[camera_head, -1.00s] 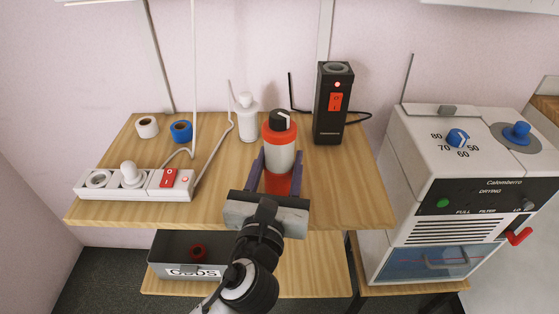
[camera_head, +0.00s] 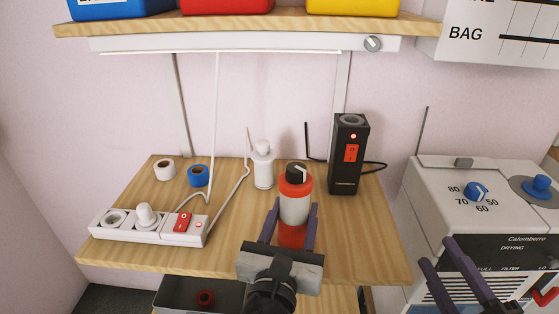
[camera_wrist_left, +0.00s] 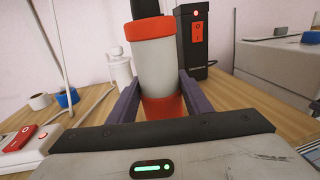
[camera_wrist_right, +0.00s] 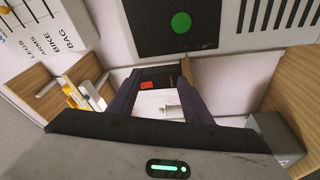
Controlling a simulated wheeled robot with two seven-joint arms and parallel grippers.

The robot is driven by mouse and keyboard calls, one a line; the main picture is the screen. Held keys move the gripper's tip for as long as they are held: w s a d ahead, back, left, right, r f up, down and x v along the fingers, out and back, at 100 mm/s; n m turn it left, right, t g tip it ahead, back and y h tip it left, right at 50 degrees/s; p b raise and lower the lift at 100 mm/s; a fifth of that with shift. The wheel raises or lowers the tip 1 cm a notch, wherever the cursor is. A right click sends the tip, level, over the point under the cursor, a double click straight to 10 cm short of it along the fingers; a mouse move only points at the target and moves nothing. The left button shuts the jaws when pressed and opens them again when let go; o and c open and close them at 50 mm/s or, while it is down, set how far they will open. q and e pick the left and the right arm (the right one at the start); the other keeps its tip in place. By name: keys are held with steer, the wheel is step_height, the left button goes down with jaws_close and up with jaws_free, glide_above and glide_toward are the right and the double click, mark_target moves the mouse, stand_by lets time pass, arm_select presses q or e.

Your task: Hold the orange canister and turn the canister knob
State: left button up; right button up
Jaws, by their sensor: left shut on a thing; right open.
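The orange canister (camera_head: 294,208) stands upright on the wooden table, with a white middle band and orange top and base. Its black knob (camera_head: 297,172) with a white mark is on top. My left gripper (camera_head: 295,222) is shut on the canister, one purple finger on each side. The left wrist view shows the canister (camera_wrist_left: 154,65) between the fingers, its knob cut off by the top edge. My right gripper (camera_head: 437,254) is open and empty in front of the drying machine, to the right of the canister. The right wrist view shows its fingers (camera_wrist_right: 157,82) apart.
A black box with a red switch (camera_head: 349,152) stands behind the canister at right, a white bottle (camera_head: 263,166) behind at left. A power strip (camera_head: 150,226) and tape rolls (camera_head: 198,176) lie left. The drying machine (camera_head: 430,190) stands right. A shelf (camera_head: 250,28) hangs above.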

mark_target(289, 166)
steer(key=w+a+r+n+g+y, duration=0.3)
steer(key=a+r+n+g+y, duration=0.4)
steer(key=a+r+n+y, duration=1)
steer(key=w+a+r+n+t+h, duration=0.1)
steer(key=w+r+n+t+h, duration=0.15)
steer(key=n+h, duration=0.7)
steer(key=s+a+f+n+g, duration=0.1)
steer(key=a+f+g+y, duration=0.1)
steer(key=f, duration=0.1)
steer(key=s+a+f+n+g+y, duration=0.1)
steer(key=shift+s+a+f+n, duration=0.15)
steer(key=shift+s+f+n, duration=0.2)
steer(key=shift+f, duration=0.05)
steer(key=x, duration=1.1)
